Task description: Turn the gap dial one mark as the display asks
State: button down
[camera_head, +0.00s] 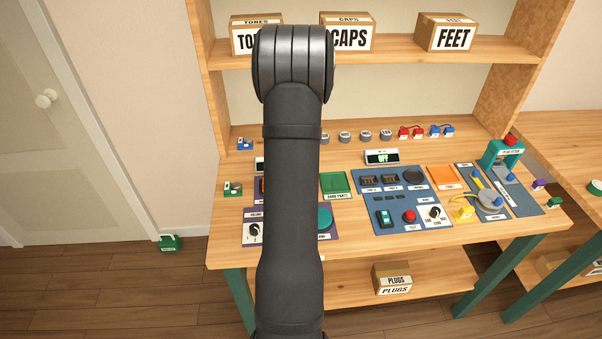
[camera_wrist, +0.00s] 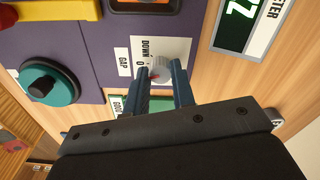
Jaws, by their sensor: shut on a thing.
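In the wrist view, the gap dial (camera_wrist: 172,74) is a small pale, ridged knob with a red mark on its side. It stands on a white plate printed "DOWN" and "0", beside a "GAP" label (camera_wrist: 123,62). My gripper (camera_wrist: 160,72) has its two dark fingers on either side of the dial, shut on it. A display (camera_wrist: 238,22) with large pale characters on dark green is cut off at the top edge, so its full reading cannot be told. In the head view my arm hides the gap dial and the gripper.
A teal round knob (camera_wrist: 48,82) sits on the purple panel left of the dial. In the head view, another display (camera_head: 382,157) reads "OFF" above a blue panel (camera_head: 385,226). A green tray (camera_head: 336,185) lies right of my arm. Boxes stand on the shelf behind.

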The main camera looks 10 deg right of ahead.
jog(key=n, duration=0.5)
jog(key=shift+d+n, duration=0.1)
jog(key=shift+n, duration=0.2)
dwell(0.4)
jog(key=c, duration=1.2)
grip_release()
notch_tip(320, 180, up, 18)
jog(key=shift+f, duration=0.25)
notch_tip(320, 180, down, 18)
jog(key=shift+r, duration=0.25)
